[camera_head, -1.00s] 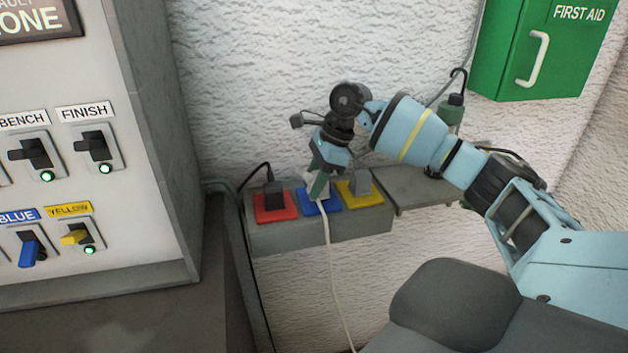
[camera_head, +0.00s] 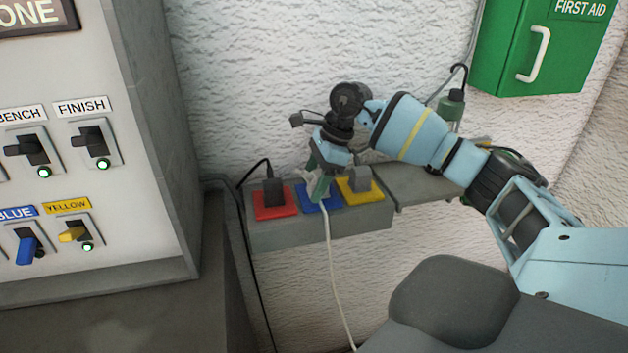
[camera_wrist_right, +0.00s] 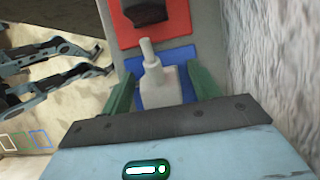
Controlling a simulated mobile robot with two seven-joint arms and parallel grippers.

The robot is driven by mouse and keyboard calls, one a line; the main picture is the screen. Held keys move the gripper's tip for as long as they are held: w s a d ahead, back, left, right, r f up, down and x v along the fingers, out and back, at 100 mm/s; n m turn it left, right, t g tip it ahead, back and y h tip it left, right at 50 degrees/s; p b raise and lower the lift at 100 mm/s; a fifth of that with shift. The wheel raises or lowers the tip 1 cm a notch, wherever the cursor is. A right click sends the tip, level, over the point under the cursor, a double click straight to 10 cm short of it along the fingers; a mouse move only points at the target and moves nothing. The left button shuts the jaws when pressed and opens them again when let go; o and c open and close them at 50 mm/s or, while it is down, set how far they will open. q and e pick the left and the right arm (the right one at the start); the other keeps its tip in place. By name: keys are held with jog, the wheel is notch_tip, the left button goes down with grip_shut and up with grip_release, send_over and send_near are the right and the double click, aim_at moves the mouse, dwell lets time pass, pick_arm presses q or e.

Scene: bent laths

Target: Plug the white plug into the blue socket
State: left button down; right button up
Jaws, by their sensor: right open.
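The white plug (camera_wrist_right: 162,86) is at the blue socket (camera_wrist_right: 178,58) and covers its middle in the right wrist view. Whether its pins are fully in is hidden. Its white cord (camera_head: 331,265) hangs down over the front of the socket block in the head view. My right gripper (camera_head: 317,178) is over the blue socket (camera_head: 309,200). Its green fingers are open, one on each side of the plug, with visible gaps in the right wrist view (camera_wrist_right: 162,91). My left gripper is not seen.
A red socket (camera_head: 272,212) with a black plug (camera_head: 274,192) and a yellow socket (camera_head: 372,194) with a grey plug (camera_head: 359,181) flank the blue one closely. A switch cabinet (camera_head: 150,150) stands left. A green first aid box (camera_head: 505,45) hangs upper right.

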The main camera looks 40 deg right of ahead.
jog(key=v, duration=0.7)
jog(key=shift+r, duration=0.35)
jog(key=shift+s+d, duration=0.1)
